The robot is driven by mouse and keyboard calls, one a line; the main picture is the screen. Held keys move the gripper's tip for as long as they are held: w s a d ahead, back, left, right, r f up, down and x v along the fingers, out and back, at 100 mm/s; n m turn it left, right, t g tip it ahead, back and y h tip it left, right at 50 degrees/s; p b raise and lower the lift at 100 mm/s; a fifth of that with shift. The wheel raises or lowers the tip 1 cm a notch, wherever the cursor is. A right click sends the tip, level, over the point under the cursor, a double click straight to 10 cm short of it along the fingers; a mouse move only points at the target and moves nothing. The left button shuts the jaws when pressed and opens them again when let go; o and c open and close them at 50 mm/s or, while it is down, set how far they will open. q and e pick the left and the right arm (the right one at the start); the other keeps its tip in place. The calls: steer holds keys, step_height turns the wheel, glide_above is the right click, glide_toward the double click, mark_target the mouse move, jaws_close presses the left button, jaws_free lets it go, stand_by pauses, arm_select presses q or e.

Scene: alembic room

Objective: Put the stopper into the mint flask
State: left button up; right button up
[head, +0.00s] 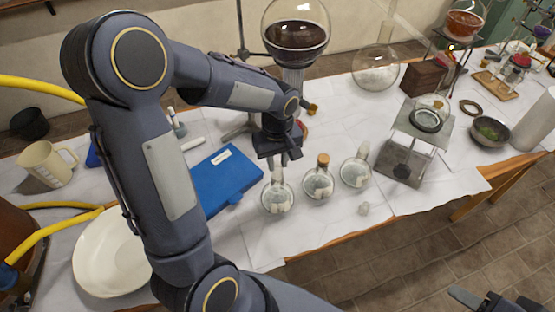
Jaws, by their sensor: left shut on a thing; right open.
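Three round clear flasks stand in a row on the white-covered table: a left flask (278,198), a middle flask (318,185) with a cork in its neck, and a right flask (356,171). Their tints are too faint to tell which is mint. My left gripper (283,158) is shut, pointing down, just above the left flask's neck. What it holds is hidden by its fingers, and I cannot tell whether it touches the neck. A small clear glass piece (364,209), possibly a stopper, lies in front of the right flask. My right gripper (480,302) is open and empty at the lower right, off the table.
A blue case (222,177) lies left of the flasks, with a white dish (110,258) and a cream mug (46,165) beyond. A large dark-filled globe (296,38) stands behind. A metal stand (408,160) is to the right. The cloth before the flasks is mostly clear.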

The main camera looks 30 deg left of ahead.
mark_target(277, 165)
arm_select(q)
steer(key=shift+f+b, duration=1.2)
steer(key=shift+b, duration=0.1)
stand_by(2.1)
steer(key=o, duration=1.4)
steer(key=shift+r, duration=0.1)
steer(key=shift+r+p, duration=2.7)
steer(key=shift+r, duration=0.75)
